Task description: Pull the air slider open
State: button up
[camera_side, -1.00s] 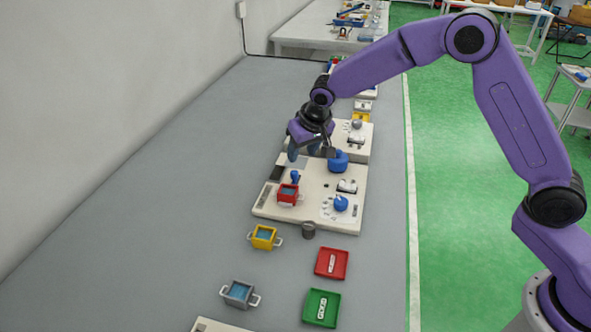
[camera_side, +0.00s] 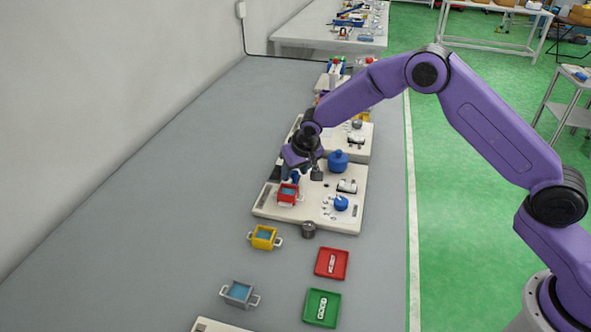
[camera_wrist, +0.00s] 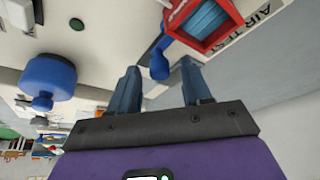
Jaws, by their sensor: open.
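A blue handle (camera_wrist: 158,62) beside the "AIR TEST" label (camera_wrist: 250,30) appears to be the air slider. In the wrist view it lies between and just beyond the fingertips of my gripper (camera_wrist: 159,75). My gripper is open, with one blue finger on each side; I cannot tell whether either touches the handle. In the side view my gripper (camera_side: 304,174) is low over the cream station board (camera_side: 318,212) and largely hides the handle. A red box with blue contents (camera_side: 288,194) stands on the board right beside the handle.
A round blue knob-like part (camera_side: 338,161) stands right of my gripper, also in the wrist view (camera_wrist: 47,78). A smaller blue knob (camera_side: 341,203) is on the board. Yellow (camera_side: 263,237) and grey (camera_side: 239,293) boxes and red (camera_side: 331,263) and green (camera_side: 321,307) trays are nearer. The left bench is clear.

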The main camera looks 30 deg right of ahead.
aim_at(311, 191)
grip_shut()
jog(key=shift+w+d, duration=1.15)
jog(key=shift+d, duration=0.05)
grip_release()
jog(key=shift+d, duration=0.1)
jog(key=shift+r, duration=0.1)
jog(key=shift+s+r, duration=0.15)
jog(key=shift+r, duration=0.1)
jog(key=v, duration=1.6)
jog(key=shift+r, duration=0.35)
